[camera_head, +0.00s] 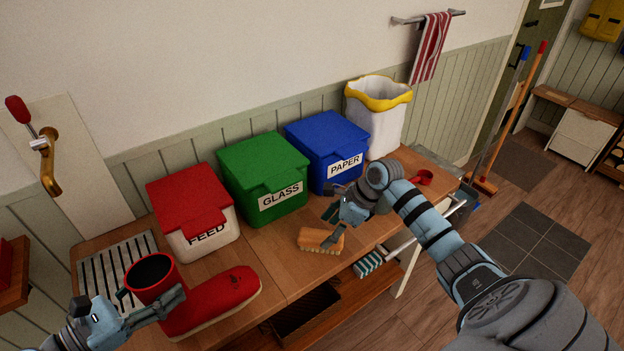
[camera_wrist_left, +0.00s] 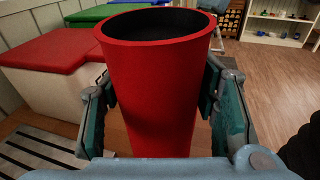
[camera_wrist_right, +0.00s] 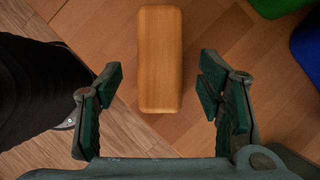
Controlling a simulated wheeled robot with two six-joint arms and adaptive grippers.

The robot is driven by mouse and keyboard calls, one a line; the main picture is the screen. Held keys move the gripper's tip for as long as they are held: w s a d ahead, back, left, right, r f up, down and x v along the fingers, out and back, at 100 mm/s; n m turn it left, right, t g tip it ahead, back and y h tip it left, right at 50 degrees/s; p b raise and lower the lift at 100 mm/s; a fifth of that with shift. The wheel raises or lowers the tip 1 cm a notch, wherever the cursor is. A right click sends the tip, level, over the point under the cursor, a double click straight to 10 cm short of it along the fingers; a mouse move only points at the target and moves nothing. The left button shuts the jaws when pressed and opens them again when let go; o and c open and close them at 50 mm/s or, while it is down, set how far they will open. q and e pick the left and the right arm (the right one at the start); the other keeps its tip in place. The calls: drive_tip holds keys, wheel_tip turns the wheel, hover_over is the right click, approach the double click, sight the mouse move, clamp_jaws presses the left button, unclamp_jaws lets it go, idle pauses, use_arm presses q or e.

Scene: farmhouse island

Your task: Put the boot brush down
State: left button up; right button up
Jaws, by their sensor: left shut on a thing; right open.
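The boot brush (camera_head: 321,240) has an orange wooden back and pale bristles. It lies bristles down on the wooden counter, in front of the green and blue bins. In the right wrist view its wooden back (camera_wrist_right: 160,60) shows between and beyond the fingers. My right gripper (camera_head: 340,215) is open just above and behind the brush, with gaps on both sides. My left gripper (camera_head: 150,305) is shut on the shaft of a red boot (camera_head: 212,301), which stands at the counter's front left. The left wrist view shows the fingers on both sides of the red shaft (camera_wrist_left: 157,85).
A red-lidded FEED bin (camera_head: 193,212), a green GLASS bin (camera_head: 264,178) and a blue PAPER bin (camera_head: 327,150) line the wall. A white bin with yellow liner (camera_head: 378,120) stands farther right. A red scoop (camera_head: 424,177) lies near the right end. A striped brush (camera_head: 368,264) sits below the counter edge.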

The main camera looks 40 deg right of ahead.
drive_tip(key=v, duration=0.7)
drive_tip(key=shift+o, duration=0.5)
drive_tip(key=shift+f, duration=0.2)
drive_tip(key=s+a+f+n+y, duration=0.1)
drive_tip(key=s+a+f+y, duration=0.15)
drive_tip(key=f+y, duration=0.2)
drive_tip(key=m+t+y, duration=0.1)
drive_tip(key=t, duration=0.4)
approach(320, 235)
drive_tip(key=shift+s+d, duration=0.3)
drive_tip(key=shift+s, duration=0.35)
drive_tip(key=shift+w+f+t, duration=0.15)
drive_tip(key=shift+w+t, duration=0.1)
drive_tip(key=shift+t, duration=0.05)
drive_tip(key=x, duration=1.1)
drive_tip(key=shift+a, duration=0.25)
